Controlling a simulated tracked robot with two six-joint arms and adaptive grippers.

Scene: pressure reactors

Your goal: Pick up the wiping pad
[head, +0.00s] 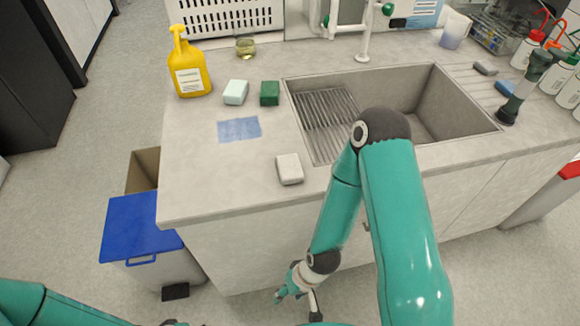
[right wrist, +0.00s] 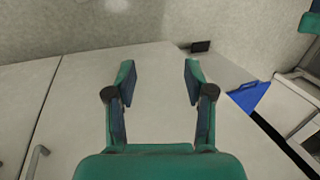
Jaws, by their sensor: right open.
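A white block-shaped pad (head: 290,168) lies on the counter near its front edge, left of the sink. A pale mint block (head: 236,92) and a dark green block (head: 269,93) lie farther back, and a flat blue cloth (head: 239,129) lies between. I cannot tell for certain which is the wiping pad; the white block looks likely. My right gripper (head: 288,288) hangs below counter level in front of the cabinet, apart from all of these. In the right wrist view its fingers (right wrist: 158,80) are spread and empty, facing the cabinet front. My left gripper is not visible.
The sink (head: 430,120) and its tap (head: 364,45) are at the back right. A yellow bottle (head: 189,65) and a small glass (head: 245,46) stand at the back left. A blue-lidded bin (head: 140,225) stands left of the counter. The counter around the white block is clear.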

